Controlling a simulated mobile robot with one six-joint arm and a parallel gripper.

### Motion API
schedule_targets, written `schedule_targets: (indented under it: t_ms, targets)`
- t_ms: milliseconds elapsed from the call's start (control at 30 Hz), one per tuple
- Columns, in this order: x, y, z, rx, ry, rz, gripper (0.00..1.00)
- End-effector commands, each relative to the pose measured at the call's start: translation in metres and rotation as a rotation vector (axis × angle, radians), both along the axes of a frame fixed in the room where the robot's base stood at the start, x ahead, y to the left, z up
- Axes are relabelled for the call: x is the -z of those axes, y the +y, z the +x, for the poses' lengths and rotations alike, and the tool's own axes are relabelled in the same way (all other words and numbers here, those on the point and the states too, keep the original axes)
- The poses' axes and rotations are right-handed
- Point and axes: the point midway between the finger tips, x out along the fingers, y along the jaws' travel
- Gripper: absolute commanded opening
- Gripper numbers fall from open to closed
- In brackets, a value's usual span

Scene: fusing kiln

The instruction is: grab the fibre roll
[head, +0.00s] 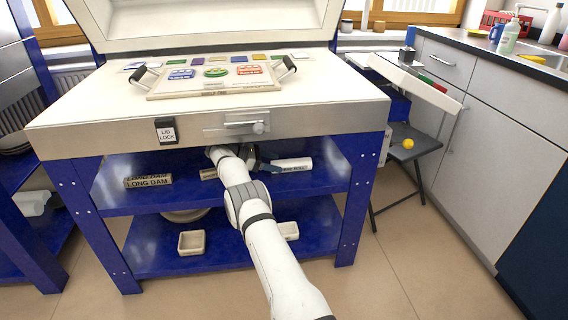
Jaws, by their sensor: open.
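The fibre roll (294,164) is a white cylinder with dark lettering. It lies on its side on the blue upper shelf (115,203) under the kiln, right of the middle. My gripper (271,168) reaches in under the kiln from the front, with its fingers pointing right at the roll's left end. The jaws are open. The fingers are small and dark here, and I cannot tell whether they touch the roll or stand on both sides of it. My arm hides part of the shelf left of the roll.
A long dam (148,181) lies at the shelf's left, and a pale block (208,174) beside my arm. The kiln front (330,119) overhangs the shelf. Square moulds (192,243) sit on the lower shelf. A folding chair (415,149) with a yellow ball stands right.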

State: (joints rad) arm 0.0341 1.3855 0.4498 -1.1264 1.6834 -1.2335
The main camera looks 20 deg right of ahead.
Motion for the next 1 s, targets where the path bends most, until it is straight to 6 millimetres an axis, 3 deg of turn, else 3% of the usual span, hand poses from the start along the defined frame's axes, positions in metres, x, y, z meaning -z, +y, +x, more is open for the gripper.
schedule_targets:
  t_ms: [100, 300, 700, 1000]
  targets:
    - [0.011, -0.018, -0.006, 0.003, 0.0, 0.0, 0.66]
    - [0.018, -0.037, -0.011, 0.004, -0.001, 0.0, 0.66]
    - [0.019, -0.042, -0.012, 0.003, -0.001, 0.0, 0.66]
    - [0.019, -0.042, -0.012, 0.004, -0.001, 0.0, 0.41]
